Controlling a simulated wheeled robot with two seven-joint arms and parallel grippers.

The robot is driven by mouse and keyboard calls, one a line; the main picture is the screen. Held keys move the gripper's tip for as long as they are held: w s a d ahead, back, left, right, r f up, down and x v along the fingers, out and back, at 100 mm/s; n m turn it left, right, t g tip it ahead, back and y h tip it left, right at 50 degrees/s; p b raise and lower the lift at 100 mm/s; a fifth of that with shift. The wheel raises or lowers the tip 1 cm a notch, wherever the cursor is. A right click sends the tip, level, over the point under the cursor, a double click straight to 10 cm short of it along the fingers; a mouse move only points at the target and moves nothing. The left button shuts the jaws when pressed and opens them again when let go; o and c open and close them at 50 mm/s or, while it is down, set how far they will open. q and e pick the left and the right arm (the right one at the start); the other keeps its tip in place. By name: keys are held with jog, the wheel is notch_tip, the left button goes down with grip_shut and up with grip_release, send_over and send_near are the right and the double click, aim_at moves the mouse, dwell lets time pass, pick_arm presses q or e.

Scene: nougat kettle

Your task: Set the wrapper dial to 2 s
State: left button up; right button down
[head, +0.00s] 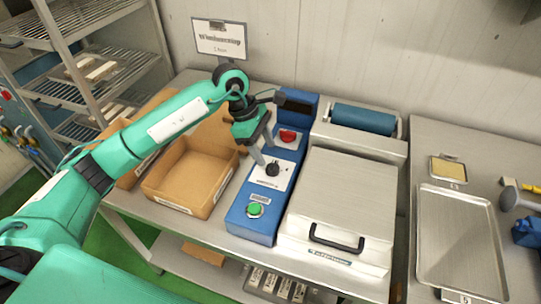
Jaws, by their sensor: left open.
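The wrapper's blue control panel (250,222) stands on the table in the middle of the head view. Its black dial (272,169) sits on a white plate between a green button (254,210) and a red button (288,136). The dial's scale is too small to read. My left gripper (266,154) is open, pointing down just above and behind the dial, its fingers close to it. I cannot tell whether they touch it. The wrapper's pale lid (345,200) with a black handle is shut, right of the panel. My right gripper is not in view.
Open cardboard boxes (180,190) stand left of the panel, under my left arm. A blue roller (363,119) lies behind the lid. A metal tray (458,240) and a small dish (449,169) are on the right. A sign (219,38) and the wall bound the back.

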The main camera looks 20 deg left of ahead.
aim_at(271, 164)
pick_arm(q)
jog(key=p+x, duration=0.1)
jog(key=x, duration=0.2)
jog(key=shift+d+f, duration=0.2)
jog(key=shift+f, duration=0.15)
jog(key=shift+d+f, duration=0.1)
jog(key=shift+f, duration=0.4)
jog(key=c, duration=1)
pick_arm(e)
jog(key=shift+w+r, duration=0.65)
